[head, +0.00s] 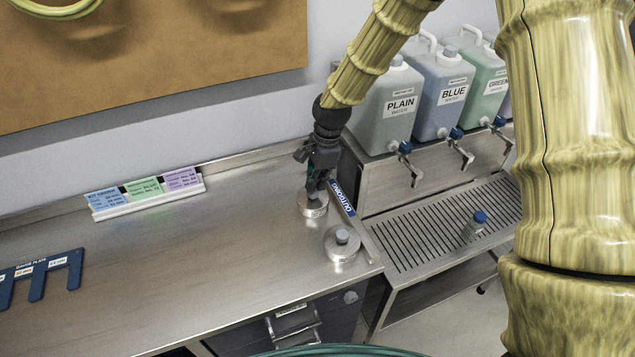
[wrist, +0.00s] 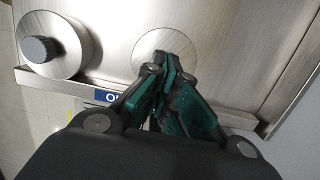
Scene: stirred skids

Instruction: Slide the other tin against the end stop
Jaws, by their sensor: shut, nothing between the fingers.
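Two round, flat metal tins sit on the steel bench. The nearer tin (head: 343,250), with a grey knob, is beside the end stop (head: 367,239), a raised metal strip at the bench's right edge; in the wrist view this tin (wrist: 78,40) appears to touch the strip (wrist: 55,82). My gripper (head: 314,195) is shut and empty, pointing down at the farther tin (head: 311,212). In the wrist view the fingertips (wrist: 165,75) overlap that tin (wrist: 152,42) and hide its knob area and its side toward the stop. I cannot tell whether the fingers touch it.
A blue OUTGOING label (head: 343,197) is on the strip. Beyond it stand water jugs (head: 390,110) with taps and a slotted drip tray (head: 430,235) holding a small bottle (head: 475,228). A card holder (head: 145,199) lines the wall; a blue gauge plate (head: 40,275) lies left. The bench middle is clear.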

